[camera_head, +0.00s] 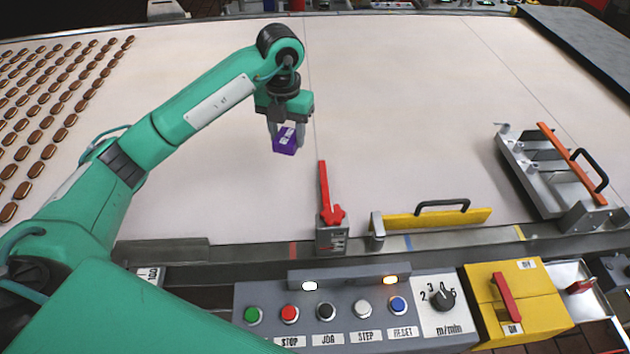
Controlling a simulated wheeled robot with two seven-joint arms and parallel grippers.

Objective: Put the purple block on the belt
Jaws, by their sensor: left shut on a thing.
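A small purple block (285,141) with a white label shows in the head view, left of centre. My left gripper (287,131) points down and is shut on the purple block, with a grey finger on either side of it. The wide pale belt (400,120) lies beneath and behind the block. I cannot tell whether the block touches the belt or hangs above it. My right gripper is not in view.
A red lever (328,195), a yellow guard (437,217) and a metal frame (560,175) stand along the near edge. A control panel (340,310) is in front. The belt's middle is clear.

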